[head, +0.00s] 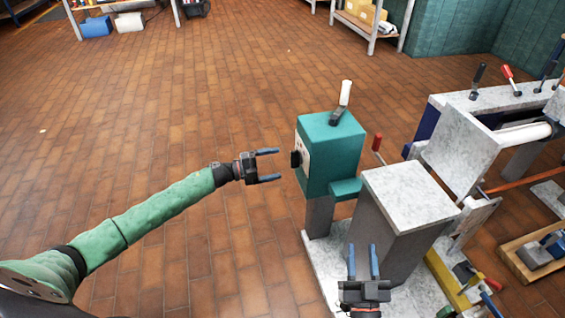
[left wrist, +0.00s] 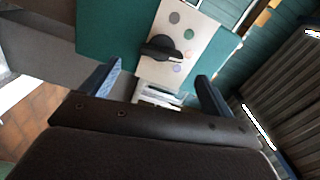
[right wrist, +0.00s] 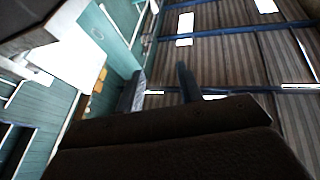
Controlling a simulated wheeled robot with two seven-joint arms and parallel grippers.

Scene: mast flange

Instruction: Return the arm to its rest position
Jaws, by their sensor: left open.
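My left gripper (head: 268,166) is open, with nothing between its blue fingers. It points right toward the teal machine head (head: 333,150), and its fingertips are a little short of the black knob (head: 295,159) on the pale front panel. In the left wrist view the knob (left wrist: 162,48) is ahead, between and beyond the two fingers, with coloured dots around it. My green-sleeved left arm (head: 150,215) reaches in from the lower left. My right gripper (head: 362,262) is open and empty, low in the head view, pointing away in front of the grey pedestal.
A white-handled lever (head: 345,95) stands on the machine head. A grey box-shaped pedestal (head: 410,195) is beside it. A bench with levers and a roller (head: 500,120) stands at right, with a wooden tray (head: 535,255) below. The tiled floor (head: 150,110) at left is clear.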

